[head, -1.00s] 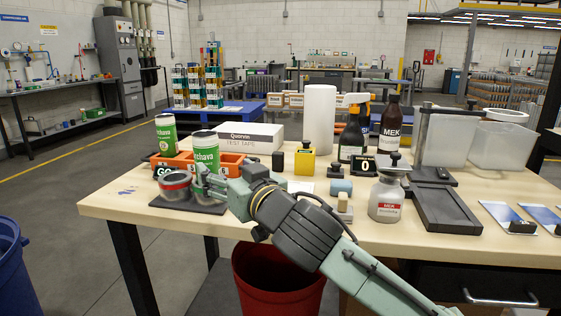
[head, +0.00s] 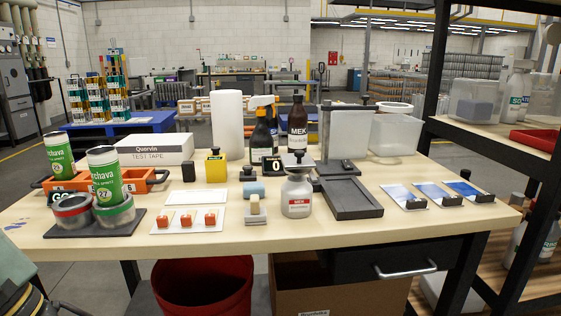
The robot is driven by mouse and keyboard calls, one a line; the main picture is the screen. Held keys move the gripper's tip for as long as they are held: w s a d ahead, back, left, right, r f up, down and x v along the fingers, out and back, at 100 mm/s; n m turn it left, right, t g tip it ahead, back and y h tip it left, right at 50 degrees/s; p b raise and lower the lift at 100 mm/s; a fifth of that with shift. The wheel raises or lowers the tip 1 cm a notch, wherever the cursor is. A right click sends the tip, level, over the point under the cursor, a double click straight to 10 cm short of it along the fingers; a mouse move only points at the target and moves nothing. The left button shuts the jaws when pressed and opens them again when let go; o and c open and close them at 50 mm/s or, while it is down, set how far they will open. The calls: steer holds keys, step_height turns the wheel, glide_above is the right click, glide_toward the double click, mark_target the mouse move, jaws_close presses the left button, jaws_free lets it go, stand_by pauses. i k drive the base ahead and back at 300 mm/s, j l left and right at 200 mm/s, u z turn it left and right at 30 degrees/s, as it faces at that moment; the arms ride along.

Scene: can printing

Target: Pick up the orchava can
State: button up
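Two green and white orchava cans show at the left of the table in the head view. My gripper is out of view. Only part of my arm shows at the lower left edge.
A white test tape box (head: 160,150) stands behind the tray.

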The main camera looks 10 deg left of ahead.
mark_target(103, 162)
steer(key=l+u, duration=0.1)
steer(key=u, duration=0.4)
steer(key=l+u, duration=0.1)
steer(key=u, duration=0.35)
steer(key=l+u, duration=0.15)
steer(key=u, duration=0.35)
